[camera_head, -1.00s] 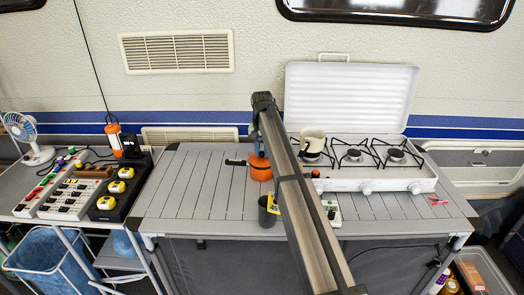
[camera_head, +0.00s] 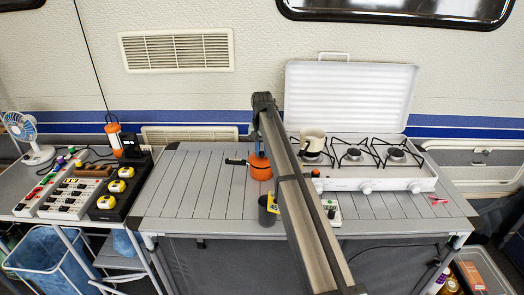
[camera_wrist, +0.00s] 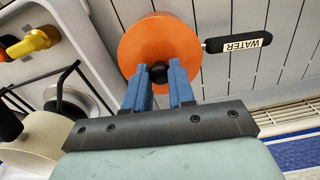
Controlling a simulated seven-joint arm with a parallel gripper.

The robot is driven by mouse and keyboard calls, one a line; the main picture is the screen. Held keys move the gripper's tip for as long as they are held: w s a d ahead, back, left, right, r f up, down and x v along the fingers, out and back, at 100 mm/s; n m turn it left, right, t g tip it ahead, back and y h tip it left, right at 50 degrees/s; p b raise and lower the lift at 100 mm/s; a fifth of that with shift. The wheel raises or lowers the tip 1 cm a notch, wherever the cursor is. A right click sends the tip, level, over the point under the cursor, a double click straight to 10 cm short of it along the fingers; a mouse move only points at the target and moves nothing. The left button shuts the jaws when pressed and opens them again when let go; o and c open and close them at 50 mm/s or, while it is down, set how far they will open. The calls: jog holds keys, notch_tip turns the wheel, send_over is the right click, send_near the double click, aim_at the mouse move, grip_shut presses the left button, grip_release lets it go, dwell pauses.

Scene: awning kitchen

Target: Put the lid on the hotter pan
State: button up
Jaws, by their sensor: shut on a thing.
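An orange lid (camera_wrist: 158,38) with a black knob (camera_wrist: 158,75) fills the upper middle of the wrist view. My gripper (camera_wrist: 158,68) has its blue fingers shut on the knob. A dark handle (camera_wrist: 236,43) labelled WATER sticks out to the right from under the lid. In the head view an orange pan (camera_head: 260,170) stands on the table left of the stove. I cannot tell whether the lid rests on it or is just above. A cream pan (camera_head: 312,140) sits on the stove's left burner, partly in the wrist view (camera_wrist: 38,140).
The white stove (camera_head: 375,184) has its cover raised behind; its other burners are empty. A dark grey cup (camera_head: 264,216) with a yellow tag stands near the table's front edge, beside my arm. The slatted table (camera_head: 190,195) is clear on the left. Power strips (camera_head: 75,195) lie further left.

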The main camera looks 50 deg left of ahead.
jog(key=o, duration=1.3)
jog(key=shift+o, duration=0.2)
jog(key=shift+r, duration=0.1)
jog(key=shift+r, duration=2.4)
grip_shut()
jog(key=shift+f, duration=2.15)
jog(key=shift+r, duration=0.1)
